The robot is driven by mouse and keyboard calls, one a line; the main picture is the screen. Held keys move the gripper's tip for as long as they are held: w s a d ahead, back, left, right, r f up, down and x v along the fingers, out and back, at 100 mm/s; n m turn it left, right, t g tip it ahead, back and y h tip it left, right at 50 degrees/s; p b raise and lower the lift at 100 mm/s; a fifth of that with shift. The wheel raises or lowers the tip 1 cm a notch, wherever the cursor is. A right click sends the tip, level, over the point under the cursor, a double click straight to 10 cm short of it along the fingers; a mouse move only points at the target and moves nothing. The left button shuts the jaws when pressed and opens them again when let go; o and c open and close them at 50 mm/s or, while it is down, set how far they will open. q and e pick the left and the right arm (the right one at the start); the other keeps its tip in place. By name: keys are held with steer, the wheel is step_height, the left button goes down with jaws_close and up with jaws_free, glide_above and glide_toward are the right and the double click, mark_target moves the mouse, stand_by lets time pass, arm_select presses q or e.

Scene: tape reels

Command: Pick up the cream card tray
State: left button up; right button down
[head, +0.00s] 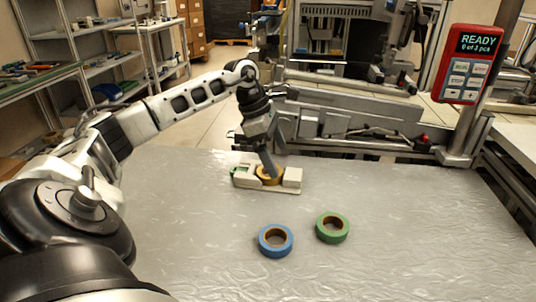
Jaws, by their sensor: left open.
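The cream card tray (291,179) lies on the grey table, back of centre in the head view. A yellow-brown tape reel (264,181) sits on the middle of it. A bit of green shows at the tray's left end; I cannot tell what it is. My left gripper (270,170) points down over the middle of the tray, its fingers at the yellow-brown reel and partly hiding it. The gripper is open. I cannot tell whether the fingers touch the reel or tray. My right gripper is out of view.
A blue tape reel (265,248) and a green tape reel (321,234) lie flat in front of the tray. The table (420,240) is clear on the right. A red counter box (467,64) reading "READY 0 of 3 pcs" stands at the back right. Metal rails (345,122) run behind the table.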

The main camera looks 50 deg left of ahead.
mark_target(285, 173)
arm_select(q)
steer(key=shift+p+x, duration=0.3)
steer(key=shift+x, duration=2.8)
steer(key=c, duration=1.1)
